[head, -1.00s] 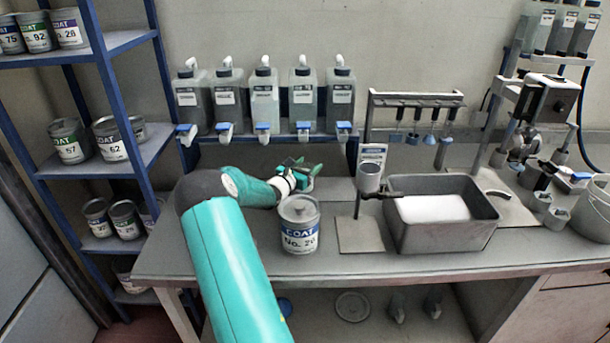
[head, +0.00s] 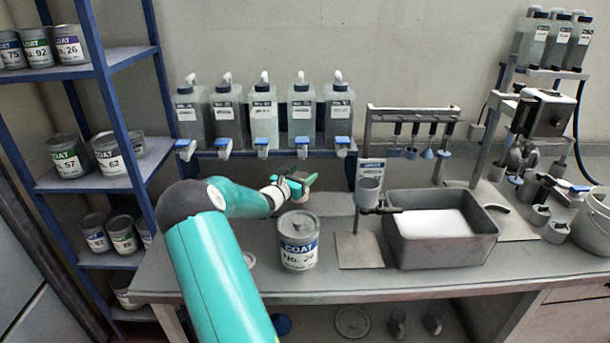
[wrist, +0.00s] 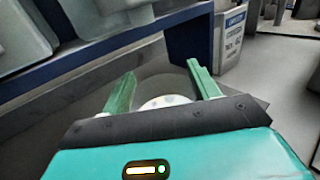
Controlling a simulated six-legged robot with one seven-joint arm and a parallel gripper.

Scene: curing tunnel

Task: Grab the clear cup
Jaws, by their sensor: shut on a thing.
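The clear cup (wrist: 165,80) shows in the wrist view as a see-through shape with a pale round bottom, between the two green fingers. My gripper (wrist: 163,88) is shut on it. In the head view my gripper (head: 301,184) is over the back of the bench, below the row of dispenser bottles. The cup itself is hard to make out there, being small and partly covered by the gripper. I cannot tell whether it touches the bench.
A lidded COAT can (head: 299,243) stands in front of my gripper. Dispenser bottles (head: 264,115) with blue taps hang close behind. A can shelf (head: 100,180) is left.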

